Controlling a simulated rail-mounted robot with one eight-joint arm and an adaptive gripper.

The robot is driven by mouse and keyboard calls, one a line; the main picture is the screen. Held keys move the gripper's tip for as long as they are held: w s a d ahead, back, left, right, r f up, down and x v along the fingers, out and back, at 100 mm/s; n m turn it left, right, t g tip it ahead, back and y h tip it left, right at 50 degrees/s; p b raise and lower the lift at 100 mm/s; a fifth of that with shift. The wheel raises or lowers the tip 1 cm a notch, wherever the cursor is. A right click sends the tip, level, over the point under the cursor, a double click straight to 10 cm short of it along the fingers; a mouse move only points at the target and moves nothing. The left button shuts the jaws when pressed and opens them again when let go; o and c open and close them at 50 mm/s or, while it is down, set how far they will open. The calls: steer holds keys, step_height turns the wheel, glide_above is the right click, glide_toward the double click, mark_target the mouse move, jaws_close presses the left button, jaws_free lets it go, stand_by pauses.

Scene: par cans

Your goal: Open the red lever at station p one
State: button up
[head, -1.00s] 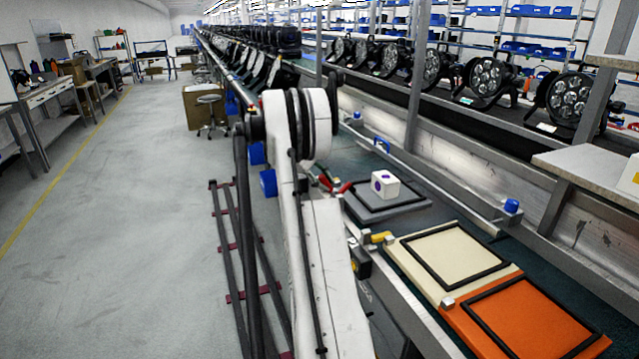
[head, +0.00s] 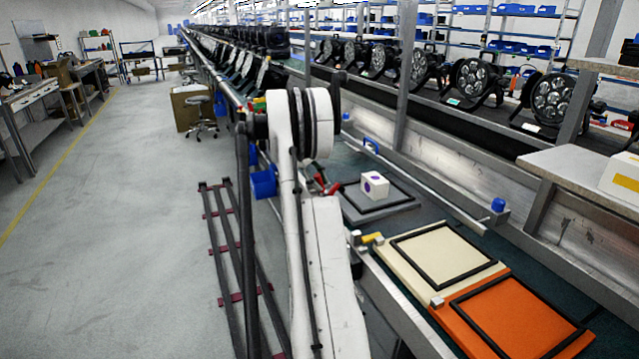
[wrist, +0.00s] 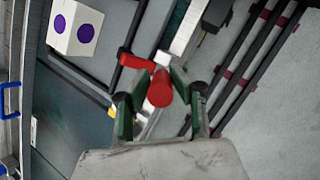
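The red lever (wrist: 160,88) shows in the wrist view, its round red handle end pointing toward the camera and a red arm reaching up and left from it. My gripper (wrist: 159,97) is open, with one green-padded finger on each side of the handle and a visible gap on both sides. In the head view, red lever parts (head: 331,188) show just right of my white arm, beside the line. My arm hides the gripper there. I cannot read a station label.
A white cube with purple dots (head: 374,186) sits on a grey framed plate (head: 408,207) near the lever; the cube also shows in the wrist view (wrist: 75,28). Cream (head: 395,262) and orange (head: 530,290) framed plates lie nearer. Dark rails (head: 222,240) run along the floor at left.

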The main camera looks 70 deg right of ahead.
steer(key=o, duration=0.4)
steer(key=v, duration=1.2)
stand_by(0.3)
